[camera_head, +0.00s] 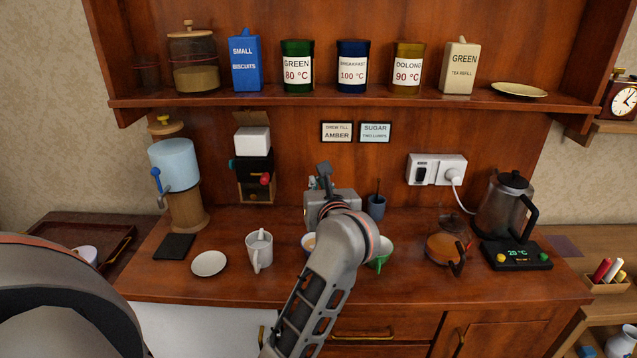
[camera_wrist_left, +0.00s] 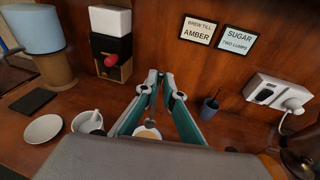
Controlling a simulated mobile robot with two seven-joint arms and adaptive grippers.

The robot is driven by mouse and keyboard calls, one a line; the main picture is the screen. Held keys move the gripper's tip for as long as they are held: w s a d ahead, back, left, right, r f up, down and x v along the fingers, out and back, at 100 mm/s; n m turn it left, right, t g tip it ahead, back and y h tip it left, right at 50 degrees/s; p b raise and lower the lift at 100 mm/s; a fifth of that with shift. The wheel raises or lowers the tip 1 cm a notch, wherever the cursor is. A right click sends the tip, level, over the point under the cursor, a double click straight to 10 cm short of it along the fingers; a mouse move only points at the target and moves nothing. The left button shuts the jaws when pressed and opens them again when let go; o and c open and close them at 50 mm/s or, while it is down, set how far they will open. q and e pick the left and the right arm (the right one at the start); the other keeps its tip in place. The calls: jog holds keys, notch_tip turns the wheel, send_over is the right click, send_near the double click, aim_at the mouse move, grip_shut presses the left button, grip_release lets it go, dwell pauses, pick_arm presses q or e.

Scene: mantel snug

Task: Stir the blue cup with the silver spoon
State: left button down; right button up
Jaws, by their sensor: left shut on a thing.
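The blue cup (camera_head: 308,243) stands on the wooden counter with tan liquid in it. My left arm hides much of it in the head view. The wrist view shows the tan liquid of the cup (camera_wrist_left: 148,133) below and between my fingers. My left gripper (camera_head: 321,172) is above and behind the cup in the head view; its fingers (camera_wrist_left: 161,80) are close together in the wrist view. It is shut on a thin thing, apparently the silver spoon (camera_wrist_left: 150,121), whose lower part shows at the cup. Whether the spoon touches the liquid cannot be told. My right gripper is not in view.
A white cup (camera_head: 259,249) and white saucer (camera_head: 209,263) stand left of the blue cup. A green cup (camera_head: 383,257) stands close on the right, partly behind my arm. A small blue-grey pot (camera_head: 376,206) is behind. An amber pot (camera_head: 446,248) and kettle (camera_head: 503,208) stand farther right.

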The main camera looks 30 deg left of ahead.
pick_arm(q)
jog(key=shift+w+a+f+b, duration=0.1)
jog(key=shift+f+b, duration=0.45)
jog(key=shift+f, duration=0.15)
jog(key=shift+w+a+f+b, duration=0.1)
jog(key=shift+w+f+b, duration=0.05)
jog(key=shift+f+b, duration=0.55)
jog(key=shift+w+a+f+b, duration=0.1)
jog(key=shift+f+b, duration=0.35)
jog(key=shift+f, duration=0.3)
jog(key=shift+s+d+f+b, duration=0.15)
jog(key=shift+f+b, duration=0.55)
jog(key=shift+f, duration=0.35)
jog(key=shift+s+d+f+b, duration=0.1)
jog(key=shift+s+f+b, duration=0.05)
jog(key=shift+f+b, duration=0.7)
jog(key=shift+s+f+b, duration=0.15)
jog(key=shift+f+b, duration=0.2)
jog(key=shift+f, duration=0.5)
jog(key=shift+d, duration=0.1)
jog(key=shift+s, duration=0.15)
